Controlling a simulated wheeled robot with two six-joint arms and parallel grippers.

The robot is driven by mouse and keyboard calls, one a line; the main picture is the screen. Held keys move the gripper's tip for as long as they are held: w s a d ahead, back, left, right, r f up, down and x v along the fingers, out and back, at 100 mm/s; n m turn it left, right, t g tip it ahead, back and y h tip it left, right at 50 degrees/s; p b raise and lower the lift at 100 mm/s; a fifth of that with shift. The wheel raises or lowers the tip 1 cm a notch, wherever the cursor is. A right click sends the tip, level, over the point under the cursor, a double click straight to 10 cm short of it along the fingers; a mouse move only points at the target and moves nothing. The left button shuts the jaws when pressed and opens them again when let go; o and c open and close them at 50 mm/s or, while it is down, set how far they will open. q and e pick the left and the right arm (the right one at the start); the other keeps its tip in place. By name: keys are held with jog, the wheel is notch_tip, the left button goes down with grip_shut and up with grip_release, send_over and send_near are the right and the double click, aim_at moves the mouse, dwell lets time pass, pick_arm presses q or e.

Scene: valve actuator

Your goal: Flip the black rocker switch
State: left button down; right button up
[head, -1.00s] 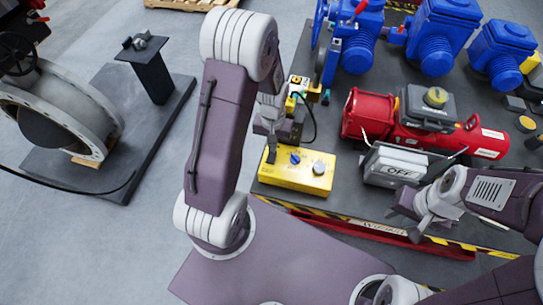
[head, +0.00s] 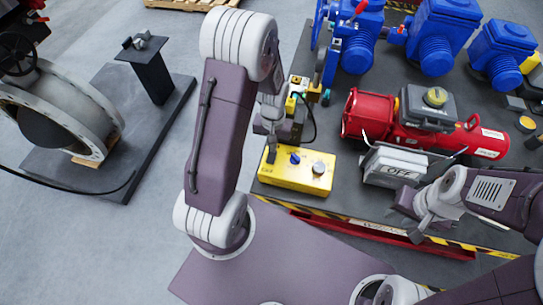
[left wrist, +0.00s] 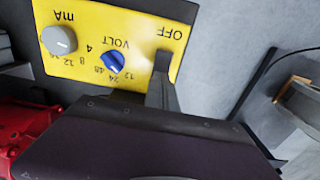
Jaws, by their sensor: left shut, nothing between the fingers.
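The yellow control box (head: 295,182) lies on the dark platform, with a blue knob (head: 295,158) and a grey knob (head: 319,168) on its top. My left gripper (head: 271,157) is shut and empty, pointing down at the box's left end. In the left wrist view its fingertips (left wrist: 162,62) are beside the OFF label on the yellow face (left wrist: 95,35), right of the blue knob (left wrist: 113,63). I cannot make out the black rocker switch; the fingers may hide it. Whether they touch the box is unclear. My right gripper (head: 418,213) is at the right, by the grey OFF box; its jaw state is unclear.
A grey box marked OFF (head: 395,167) and a red actuator (head: 410,130) stand right of the yellow box. A small post with a cable (head: 299,100) rises behind it. Blue actuators (head: 435,40) stand at the back. Striped tape (head: 375,230) edges the platform.

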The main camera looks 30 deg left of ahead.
pick_arm(q)
jog(key=shift+f+b, duration=0.7)
jog(key=shift+f, duration=0.25)
dwell(0.4)
notch_tip(320, 180, up, 7)
jog(key=p, duration=0.6)
jog(key=shift+r+p, duration=0.15)
jog(key=shift+p, duration=0.25)
